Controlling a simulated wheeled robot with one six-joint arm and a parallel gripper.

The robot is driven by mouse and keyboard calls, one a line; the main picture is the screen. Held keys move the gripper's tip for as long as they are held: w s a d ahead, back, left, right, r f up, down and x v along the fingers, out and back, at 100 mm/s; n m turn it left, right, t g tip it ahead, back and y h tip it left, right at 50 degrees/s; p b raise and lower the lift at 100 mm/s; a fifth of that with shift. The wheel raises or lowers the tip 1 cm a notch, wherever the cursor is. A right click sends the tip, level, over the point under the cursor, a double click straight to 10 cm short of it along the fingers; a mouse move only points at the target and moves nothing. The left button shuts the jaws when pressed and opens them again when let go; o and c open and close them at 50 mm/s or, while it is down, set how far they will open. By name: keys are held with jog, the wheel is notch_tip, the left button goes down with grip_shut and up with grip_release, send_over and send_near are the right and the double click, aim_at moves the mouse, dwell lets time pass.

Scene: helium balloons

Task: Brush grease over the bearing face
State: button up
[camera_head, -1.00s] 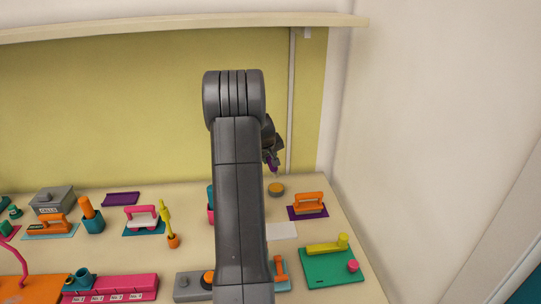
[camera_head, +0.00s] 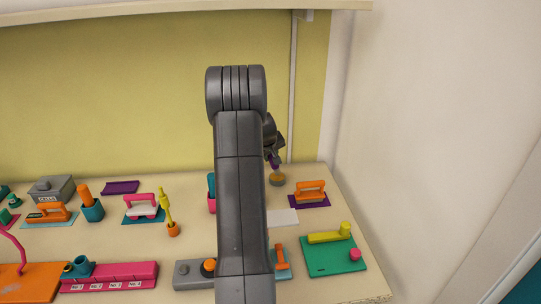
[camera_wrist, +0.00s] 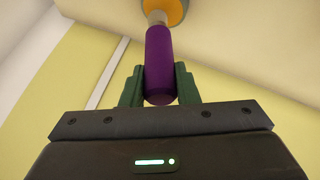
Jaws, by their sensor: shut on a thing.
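My gripper (camera_wrist: 160,88) is shut on the purple handle (camera_wrist: 159,62) of a brush, one green finger on each side. The brush's pale tip end (camera_wrist: 157,17) points at a round piece with an orange-yellow top and grey rim (camera_wrist: 174,8). The tip overlaps that piece in the wrist view; I cannot tell whether it touches. In the head view the purple handle (camera_head: 275,165) is just above the round piece (camera_head: 277,180), at the back right of the table. I cannot tell whether this piece is the bearing or a grease pot.
An orange-handled block on a purple mat (camera_head: 311,194) stands right of the round piece. A white sheet (camera_head: 283,217) and a green board (camera_head: 336,256) lie nearer. My arm hides the middle of the table. A wall stands behind and another at right.

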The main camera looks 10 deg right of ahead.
jog(key=shift+f+b, duration=0.7)
jog(key=shift+b, duration=0.1)
dwell(2.0)
jog(key=shift+r+p, duration=2.05)
jog(key=shift+r, duration=1.55)
jog(key=shift+a+f, duration=0.1)
jog(key=shift+s+a+f, duration=0.1)
jog(key=shift+s+a, duration=0.1)
jog(key=s+a+m+g+h+b, duration=0.1)
jog(key=s+a+m+h, duration=0.1)
jog(key=s+a+m, duration=0.2)
jog(key=shift+a+f+m, duration=0.3)
jog(key=shift+a+m, duration=0.1)
